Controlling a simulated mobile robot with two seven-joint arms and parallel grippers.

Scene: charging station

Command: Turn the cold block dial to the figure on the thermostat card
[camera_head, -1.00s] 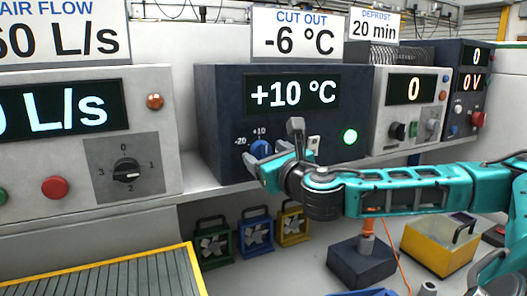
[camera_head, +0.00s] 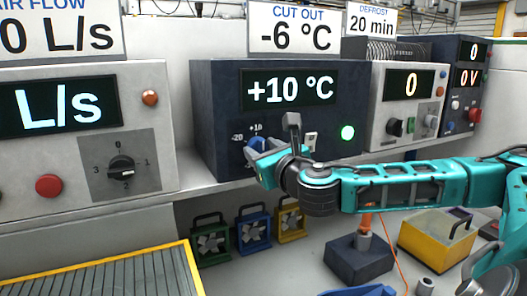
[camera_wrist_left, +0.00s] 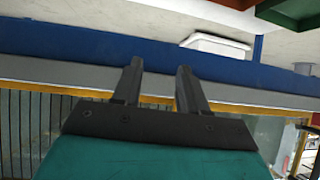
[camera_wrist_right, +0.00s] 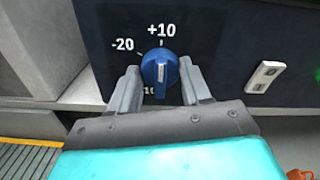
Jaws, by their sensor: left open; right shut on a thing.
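The cold block (camera_head: 215,110) is a dark blue box on the shelf, its display (camera_head: 290,88) reading +10 °C. The thermostat card (camera_head: 293,28) above it reads CUT OUT -6 °C. The blue dial (camera_wrist_right: 159,68) on its front is marked -20 and +10, with a third mark partly hidden below. The dial also shows in the head view (camera_head: 254,143), partly behind my right gripper. My right gripper (camera_wrist_right: 160,82) is shut on the dial, one finger on each side. My left gripper (camera_wrist_left: 158,75) is open and empty, seen only in the left wrist view.
A grey air flow unit (camera_head: 45,150) with a black dial (camera_head: 121,167) stands to the left. A grey unit (camera_head: 380,115) with a 0 display stands to the right. A small white switch (camera_wrist_right: 265,76) sits right of the blue dial. Small fans stand below the shelf.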

